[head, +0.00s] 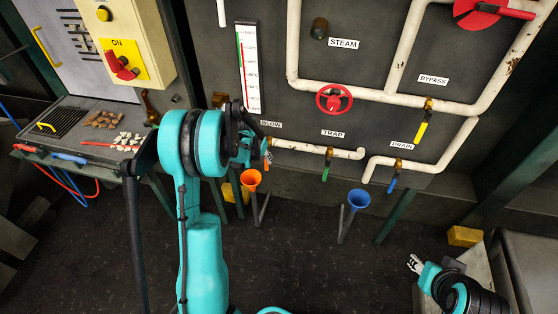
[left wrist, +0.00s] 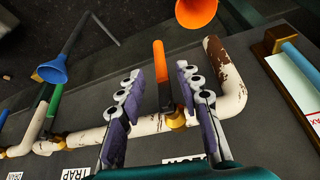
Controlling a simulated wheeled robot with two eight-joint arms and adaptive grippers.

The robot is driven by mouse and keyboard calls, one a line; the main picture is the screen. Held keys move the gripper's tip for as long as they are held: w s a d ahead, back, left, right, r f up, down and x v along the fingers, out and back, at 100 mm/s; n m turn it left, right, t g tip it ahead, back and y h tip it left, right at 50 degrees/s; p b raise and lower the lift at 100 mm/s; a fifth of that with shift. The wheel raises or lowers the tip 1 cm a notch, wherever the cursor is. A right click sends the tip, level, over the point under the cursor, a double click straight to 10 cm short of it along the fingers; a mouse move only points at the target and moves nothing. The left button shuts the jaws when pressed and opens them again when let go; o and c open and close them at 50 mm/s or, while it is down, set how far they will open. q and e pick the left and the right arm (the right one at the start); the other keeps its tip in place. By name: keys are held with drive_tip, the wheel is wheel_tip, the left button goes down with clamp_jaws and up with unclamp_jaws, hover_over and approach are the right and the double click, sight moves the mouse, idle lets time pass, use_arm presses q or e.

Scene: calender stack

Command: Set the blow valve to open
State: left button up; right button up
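The blow valve is an orange lever (left wrist: 160,68) on a brass body (left wrist: 175,117) in the white pipe. In the left wrist view the lever stands across the pipe. My left gripper (left wrist: 156,82) is open, with one finger on each side of the lever and a visible gap to both. In the head view my left gripper (head: 258,148) is at the pipe under the BLOW label (head: 271,124), and my arm hides most of the valve there. My right gripper (head: 415,264) is low at the right, far from the panel; its opening is too small to judge.
The TRAP valve with a green lever (head: 325,172) sits along the same pipe. An orange funnel (head: 250,178) and a blue funnel (head: 358,199) stand below. A red handwheel (head: 334,98) and a yellow lever (head: 421,130) are on the panel. A workbench (head: 75,150) is left.

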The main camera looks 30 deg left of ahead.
use_arm(q)
drive_tip(key=b+x, duration=0.2)
drive_tip(key=x, duration=0.5)
drive_tip(key=shift+w+f+b, duration=0.1)
drive_tip(key=shift+f+b, duration=0.1)
drive_tip(key=shift+b, duration=0.1)
clamp_jaws()
